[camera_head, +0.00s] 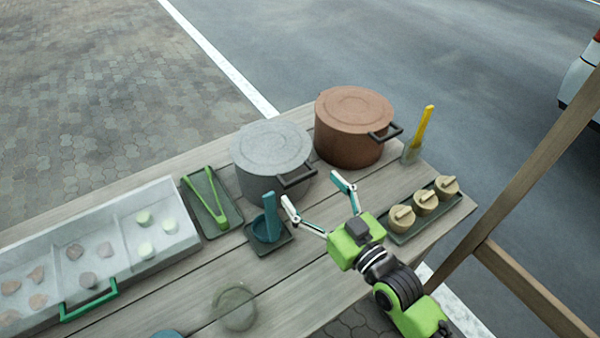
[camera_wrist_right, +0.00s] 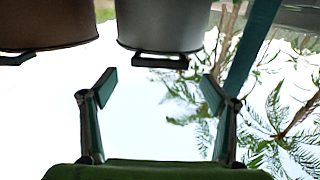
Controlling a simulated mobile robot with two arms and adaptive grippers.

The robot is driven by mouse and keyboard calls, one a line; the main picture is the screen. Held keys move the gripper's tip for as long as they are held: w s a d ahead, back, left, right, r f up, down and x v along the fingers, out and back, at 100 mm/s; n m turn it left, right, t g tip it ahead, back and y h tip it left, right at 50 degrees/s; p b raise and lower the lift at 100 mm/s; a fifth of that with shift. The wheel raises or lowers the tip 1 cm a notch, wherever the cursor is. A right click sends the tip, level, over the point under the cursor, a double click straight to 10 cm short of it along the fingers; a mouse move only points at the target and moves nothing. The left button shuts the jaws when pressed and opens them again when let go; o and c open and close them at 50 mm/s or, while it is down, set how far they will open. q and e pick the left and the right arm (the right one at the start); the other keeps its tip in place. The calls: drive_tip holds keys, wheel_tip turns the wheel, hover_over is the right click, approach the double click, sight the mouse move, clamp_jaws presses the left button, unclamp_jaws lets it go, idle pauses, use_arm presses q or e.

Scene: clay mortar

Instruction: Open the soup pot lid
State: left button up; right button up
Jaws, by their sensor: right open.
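Two lidded pots stand at the back of the wooden table: a grey pot (camera_head: 271,158) and a copper-brown pot (camera_head: 352,125). Both lids lie closed on top, and each pot has a dark side handle facing me. My right gripper (camera_head: 316,190) is open and empty, in front of the grey pot and its handle (camera_head: 297,176). In the right wrist view, the open fingers (camera_wrist_right: 156,85) point toward the grey pot (camera_wrist_right: 163,22), with its handle (camera_wrist_right: 160,61) ahead between them and apart from them. The brown pot (camera_wrist_right: 48,22) is at the upper left there. My left gripper is not in view.
A teal mortar with a pestle (camera_head: 268,225) stands on a small tray just left of my right gripper. Green tongs (camera_head: 208,199) lie on a tray, beside a divided clear box (camera_head: 105,250). Tan lidded jars (camera_head: 425,202) and a cup with a yellow-handled tool (camera_head: 411,152) stand at right.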

sight(302, 178)
drive_tip(key=x, duration=0.4)
drive_tip(key=shift+w+a, duration=0.2)
drive_tip(key=shift+w, duration=0.15)
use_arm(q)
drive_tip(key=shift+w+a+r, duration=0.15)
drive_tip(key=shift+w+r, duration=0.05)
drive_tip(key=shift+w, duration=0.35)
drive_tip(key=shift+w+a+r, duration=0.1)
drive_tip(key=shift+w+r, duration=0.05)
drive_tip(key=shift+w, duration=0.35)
use_arm(e)
drive_tip(key=shift+w+a, duration=0.15)
drive_tip(key=shift+w, duration=0.05)
